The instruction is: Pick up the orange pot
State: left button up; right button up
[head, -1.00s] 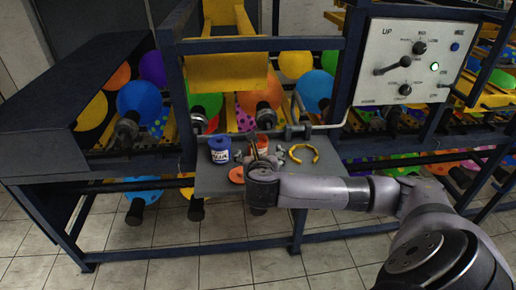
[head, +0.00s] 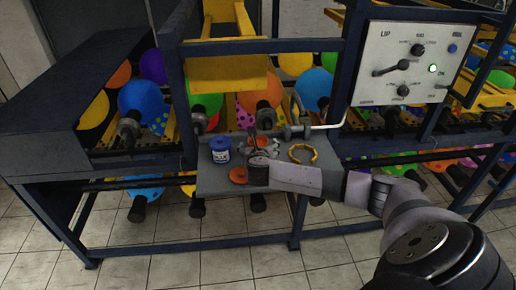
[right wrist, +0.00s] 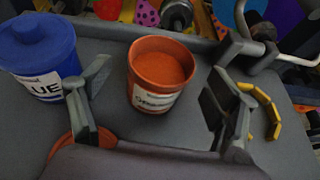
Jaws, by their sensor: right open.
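The orange pot (right wrist: 158,88) stands upright on the grey tray, with a white label on its front and orange contents at its open top. In the head view the orange pot (head: 259,141) is mostly hidden by my right gripper (head: 262,146). In the right wrist view my right gripper (right wrist: 160,80) is open, one finger on each side of the pot. The gaps on both sides show it is not clamped. My left gripper is not in view.
A blue pot (right wrist: 42,52) stands left of the left finger. An orange disc (head: 238,175) lies at the front of the grey tray (head: 212,184). A yellow ring-like piece (head: 303,154) lies right of the gripper. A metal bar and control panel (head: 417,62) are behind.

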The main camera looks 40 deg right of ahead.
aim_at(258, 141)
jog(key=shift+x, duration=1.7)
jog(key=shift+f, duration=0.15)
jog(key=shift+s+a, duration=0.1)
jog(key=shift+c, duration=0.4)
jog(key=c, duration=1.4)
